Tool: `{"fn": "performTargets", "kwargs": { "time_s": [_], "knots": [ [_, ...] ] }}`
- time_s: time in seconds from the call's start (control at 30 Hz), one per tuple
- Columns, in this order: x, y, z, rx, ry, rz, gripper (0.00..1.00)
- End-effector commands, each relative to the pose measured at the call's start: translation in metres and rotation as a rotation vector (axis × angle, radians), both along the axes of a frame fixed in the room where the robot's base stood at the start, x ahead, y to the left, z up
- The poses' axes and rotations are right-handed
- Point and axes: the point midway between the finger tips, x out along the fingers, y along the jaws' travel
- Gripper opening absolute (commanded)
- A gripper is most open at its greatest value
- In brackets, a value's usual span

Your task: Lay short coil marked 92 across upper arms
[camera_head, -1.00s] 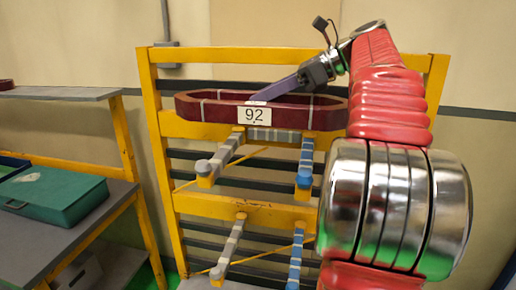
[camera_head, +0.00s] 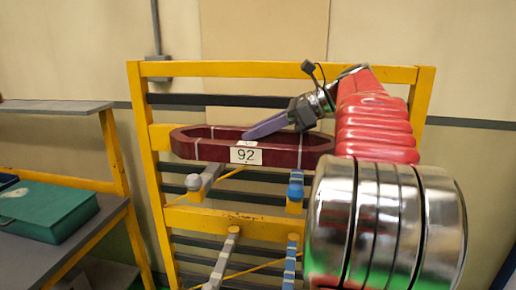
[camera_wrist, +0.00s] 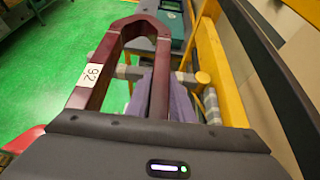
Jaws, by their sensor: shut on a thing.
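The dark red short coil (camera_head: 305,150) with a white label marked 92 is level across the rack front, over the two upper arms. The left upper arm (camera_head: 205,181) has a grey tip and the right upper arm (camera_head: 295,190) a blue one; both stick out below it. I cannot tell if the coil touches them. My gripper (camera_head: 262,128) is shut on the coil's far long side, reaching from the right. In the wrist view the coil (camera_wrist: 98,75) runs away from me, with a purple finger (camera_wrist: 180,103) beside its bar and a grey arm beneath.
The yellow rack (camera_head: 420,100) has lower arms (camera_head: 222,262) below, with nothing seen on them. A bench at left holds a green case (camera_head: 45,208), with a grey shelf (camera_head: 50,106) above. My arm hides the rack's right part.

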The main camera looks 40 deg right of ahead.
Motion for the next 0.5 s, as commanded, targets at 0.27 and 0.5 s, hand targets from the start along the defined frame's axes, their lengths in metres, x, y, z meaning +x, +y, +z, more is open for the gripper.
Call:
{"fn": "performTargets", "kwargs": {
  "time_s": [0.27, 0.5],
  "knots": [
    [0.0, 0.0, 0.0, -0.002, -0.004, 0.0, 0.0],
    [-0.001, 0.0, -0.013, 0.002, -0.001, -0.001, 0.0]
  ]
}}
